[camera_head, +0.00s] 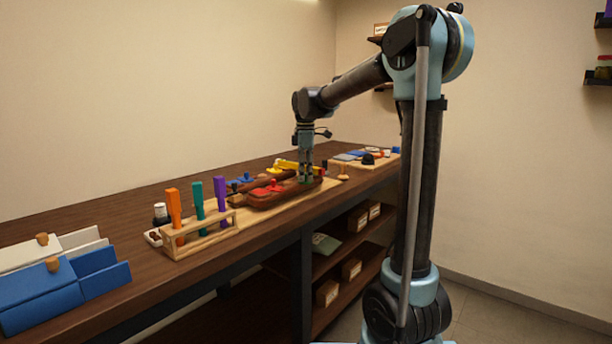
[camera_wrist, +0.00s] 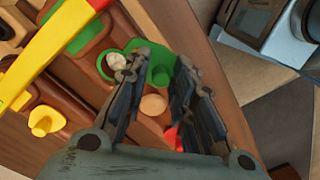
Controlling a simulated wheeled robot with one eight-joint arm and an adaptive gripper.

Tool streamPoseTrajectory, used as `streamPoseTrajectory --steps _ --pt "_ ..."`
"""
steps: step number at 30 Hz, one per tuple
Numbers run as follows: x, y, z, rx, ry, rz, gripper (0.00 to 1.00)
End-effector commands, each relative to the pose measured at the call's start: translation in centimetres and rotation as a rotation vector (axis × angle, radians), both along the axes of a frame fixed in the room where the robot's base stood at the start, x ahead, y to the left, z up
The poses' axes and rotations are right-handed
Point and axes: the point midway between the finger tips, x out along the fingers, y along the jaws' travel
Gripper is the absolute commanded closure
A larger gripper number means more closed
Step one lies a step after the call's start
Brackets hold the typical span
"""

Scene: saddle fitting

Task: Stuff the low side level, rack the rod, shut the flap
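My gripper (camera_head: 305,179) points down at the right end of a dark brown padded piece (camera_head: 262,203) on a light board. In the wrist view its fingers (camera_wrist: 160,66) are apart, with a green part (camera_wrist: 162,72) and a pale round piece (camera_wrist: 152,105) showing in the gap. Contact cannot be told. A red part (camera_head: 268,188) lies on the brown piece; some red also shows beside the fingers (camera_wrist: 173,138). A yellow bar (camera_head: 288,165) lies behind; in the wrist view a yellow bar with red and green sections (camera_wrist: 48,52) crosses the upper left.
A wooden rack (camera_head: 205,238) holds orange (camera_head: 174,213), teal (camera_head: 197,204) and purple (camera_head: 220,196) upright tools. Blue and white boxes (camera_head: 60,292) stand at the near left. A small wooden peg (camera_head: 343,173) and a tray of items (camera_head: 370,160) lie right of the gripper.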

Motion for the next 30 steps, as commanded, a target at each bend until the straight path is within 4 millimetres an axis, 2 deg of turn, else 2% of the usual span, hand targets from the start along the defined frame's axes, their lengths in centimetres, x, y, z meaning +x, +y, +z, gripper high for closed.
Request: streamPoseTrajectory --steps 2,17,30 --pt "0.0 0.0 0.0 0.0 0.0 0.0 1.0" --pt "0.2 0.2 0.0 0.0 -0.001 -0.077 1.0" --pt "0.9 1.1 0.0 -0.001 -0.001 -0.441 1.0"
